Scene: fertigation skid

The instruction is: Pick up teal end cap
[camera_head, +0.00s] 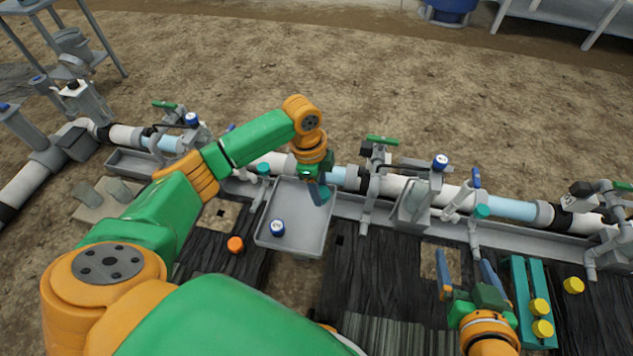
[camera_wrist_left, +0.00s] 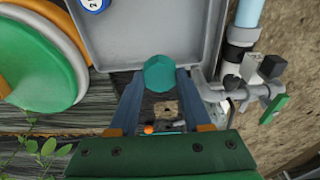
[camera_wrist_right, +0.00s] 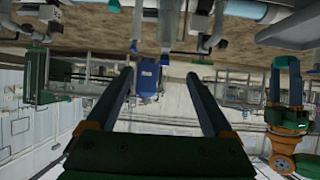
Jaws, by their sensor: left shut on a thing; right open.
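The teal end cap (camera_wrist_left: 160,73) sits between the fingertips of my left gripper (camera_wrist_left: 158,80) in the left wrist view. In the head view the cap (camera_head: 320,194) shows at the tips of my left gripper (camera_head: 318,188), over the upper right part of the grey tray (camera_head: 262,236). The left gripper is shut on it. Whether the cap touches the tray is hard to tell. My right gripper (camera_head: 465,272) is open and empty at the lower right in the head view, beside the teal rack. Its spread fingers (camera_wrist_right: 160,90) show in the right wrist view with nothing between them.
A blue-and-white cap (camera_head: 277,228) lies in the tray and an orange cap (camera_head: 235,244) left of it. Other teal caps (camera_head: 264,168) (camera_head: 482,211) sit on pipe stubs. Yellow caps (camera_head: 542,328) are at the teal rack (camera_head: 522,285). A pipe line (camera_head: 510,207) with valves runs behind.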

